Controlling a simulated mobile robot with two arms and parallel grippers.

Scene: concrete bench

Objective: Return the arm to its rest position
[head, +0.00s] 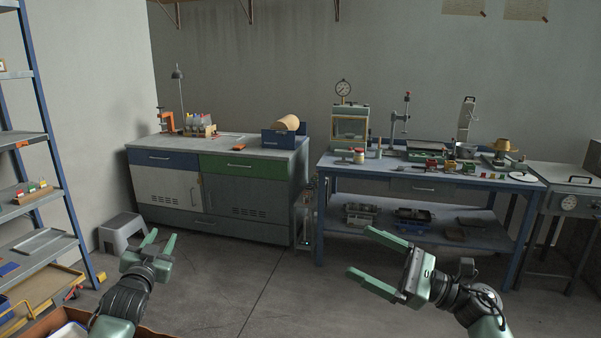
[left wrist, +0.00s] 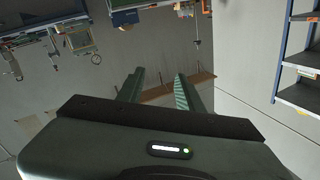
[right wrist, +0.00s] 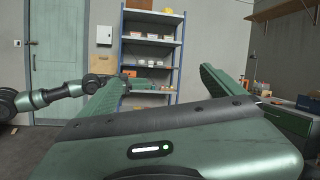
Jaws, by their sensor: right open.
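My left gripper (head: 159,243) is in the lower left of the head view, with its green fingers apart and nothing between them. Its fingers also show in the left wrist view (left wrist: 158,92), apart and empty. My right gripper (head: 357,252) is in the lower right of the head view, open and empty, its fingers reaching toward the left. Its open fingers (right wrist: 163,90) also show in the right wrist view. Both grippers are up in front of the furniture and touch nothing that I can see.
A cabinet (head: 240,201) with blue and green drawers stands ahead. A blue workbench (head: 345,172) with tools stands to its right. A shelf rack (head: 40,140) and a grey step stool (head: 122,226) are at the left. Open concrete floor (head: 270,290) lies between my arms.

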